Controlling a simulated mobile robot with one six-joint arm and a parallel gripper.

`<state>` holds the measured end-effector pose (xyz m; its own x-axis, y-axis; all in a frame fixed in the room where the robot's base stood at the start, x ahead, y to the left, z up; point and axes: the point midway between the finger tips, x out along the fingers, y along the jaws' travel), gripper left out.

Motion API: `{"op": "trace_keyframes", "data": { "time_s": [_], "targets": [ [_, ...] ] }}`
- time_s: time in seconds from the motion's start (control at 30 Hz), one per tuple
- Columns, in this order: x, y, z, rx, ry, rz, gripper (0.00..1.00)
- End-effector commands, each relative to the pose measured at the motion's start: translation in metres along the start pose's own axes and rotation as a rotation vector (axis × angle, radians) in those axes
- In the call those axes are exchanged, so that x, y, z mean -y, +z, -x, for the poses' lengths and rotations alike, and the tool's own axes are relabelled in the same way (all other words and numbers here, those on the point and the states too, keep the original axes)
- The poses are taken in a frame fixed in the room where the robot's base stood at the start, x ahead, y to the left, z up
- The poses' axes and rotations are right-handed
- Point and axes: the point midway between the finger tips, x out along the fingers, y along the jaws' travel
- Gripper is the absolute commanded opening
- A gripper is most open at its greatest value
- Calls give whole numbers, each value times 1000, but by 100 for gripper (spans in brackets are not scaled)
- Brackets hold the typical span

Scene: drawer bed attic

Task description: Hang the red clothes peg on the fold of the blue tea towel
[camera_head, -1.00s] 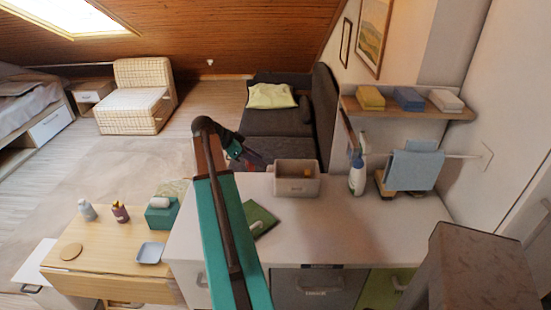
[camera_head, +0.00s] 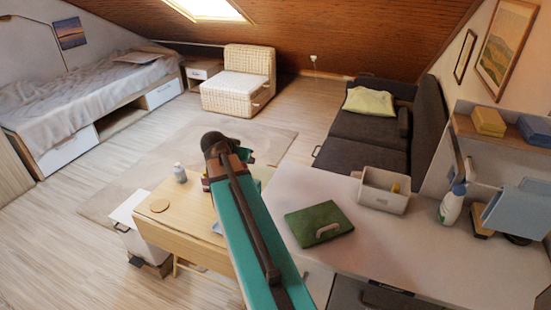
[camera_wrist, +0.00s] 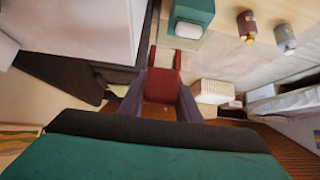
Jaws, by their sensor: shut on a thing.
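The red clothes peg (camera_wrist: 162,88) is between the two dark fingers of my gripper (camera_wrist: 163,84) in the wrist view. The gripper is shut on it, with the peg's far end pointing away from the wrist. In the head view my own teal arm hides most of the gripper, and I cannot make out the peg there. The blue tea towel (camera_head: 514,209) hangs folded over the rail at the right edge of the head view, partly cut off. The gripper is well to the left of it.
A white counter (camera_head: 400,240) holds a green case (camera_head: 319,224), a grey bin (camera_head: 384,190) and a spray bottle (camera_head: 452,205). A shelf with a yellow cloth stack (camera_head: 488,121) is above the rail.

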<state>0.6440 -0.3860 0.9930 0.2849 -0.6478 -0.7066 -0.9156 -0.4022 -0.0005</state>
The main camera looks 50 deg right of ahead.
Motion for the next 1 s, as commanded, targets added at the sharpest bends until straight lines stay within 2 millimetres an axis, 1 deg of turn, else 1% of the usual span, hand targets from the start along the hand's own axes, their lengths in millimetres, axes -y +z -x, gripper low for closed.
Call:
{"op": "trace_keyframes", "data": {
  "time_s": [0.03,0.2,0.37,0.5,0.57,0.6,0.67,0.8,0.9,1.0],
  "targets": [
    [16,9,10,0,-42,41,6],
    [69,34,41,0,-181,179,6],
    [115,59,74,0,-310,307,6],
    [152,84,106,0,-420,417,6],
    [166,94,121,0,-466,464,6],
    [176,101,131,-1,-497,495,6],
    [190,112,146,-1,-543,539,6],
    [219,139,183,0,-647,643,6],
    [236,156,208,-1,-712,710,6],
    [247,170,229,1,-764,761,6]
  ]
}}
